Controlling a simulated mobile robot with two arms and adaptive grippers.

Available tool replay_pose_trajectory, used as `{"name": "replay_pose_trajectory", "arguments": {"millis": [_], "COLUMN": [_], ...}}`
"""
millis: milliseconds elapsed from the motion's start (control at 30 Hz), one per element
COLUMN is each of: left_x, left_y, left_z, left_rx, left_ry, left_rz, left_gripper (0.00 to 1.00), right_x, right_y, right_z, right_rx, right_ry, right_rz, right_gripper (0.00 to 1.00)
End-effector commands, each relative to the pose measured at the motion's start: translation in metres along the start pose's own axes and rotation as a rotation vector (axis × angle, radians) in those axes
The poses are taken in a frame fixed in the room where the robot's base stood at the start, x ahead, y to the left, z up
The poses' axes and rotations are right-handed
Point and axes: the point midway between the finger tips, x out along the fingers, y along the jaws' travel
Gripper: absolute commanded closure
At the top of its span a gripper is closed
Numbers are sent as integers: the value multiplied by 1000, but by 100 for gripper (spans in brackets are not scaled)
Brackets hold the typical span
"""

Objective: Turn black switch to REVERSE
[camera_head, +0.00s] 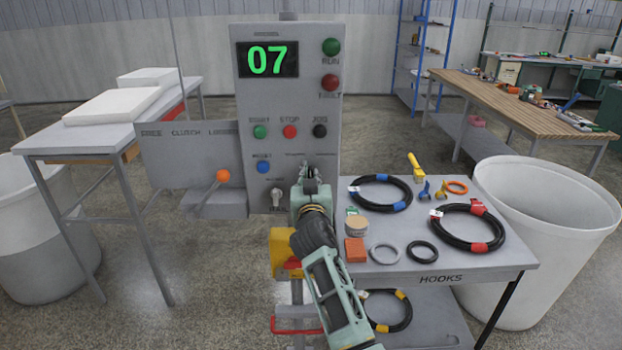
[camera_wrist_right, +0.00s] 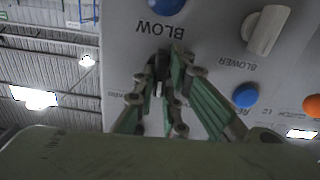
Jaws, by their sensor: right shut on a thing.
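The grey control panel (camera_head: 290,60) stands upright in the middle of the head view. My right gripper (camera_head: 311,180) is at the lower right of its face. In the right wrist view the fingers (camera_wrist_right: 163,70) reach the panel face and are shut on a small dark part, the black switch (camera_wrist_right: 158,64). The fingers hide most of the switch, and its pointer direction and marks cannot be read. My left gripper is not in view.
Close by are a grey toggle (camera_head: 276,197), a blue button (camera_head: 263,167) and an orange-knobbed lever (camera_head: 223,176). Several coloured buttons sit above. The display (camera_head: 267,60) reads 07. A hose table (camera_head: 490,265) stands right of my arm, with a white bin (camera_head: 540,260) beyond.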

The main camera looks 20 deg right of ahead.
Motion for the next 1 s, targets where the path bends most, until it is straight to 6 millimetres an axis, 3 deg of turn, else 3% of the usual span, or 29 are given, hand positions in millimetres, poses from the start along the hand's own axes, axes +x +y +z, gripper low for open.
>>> {"name": "replay_pose_trajectory", "arguments": {"millis": [300,700,1000], "left_x": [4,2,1], "left_y": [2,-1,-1], "left_z": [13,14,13], "left_rx": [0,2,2], "left_ry": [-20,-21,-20], "left_rz": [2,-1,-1], "left_gripper": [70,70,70], "right_x": [0,0,0], "right_y": [-1,-2,-2], "right_z": [0,0,1], "right_rx": [-225,-550,-694], "right_ry": [0,-1,-1], "right_rz": [1,1,1], "right_gripper": [100,100,100]}}
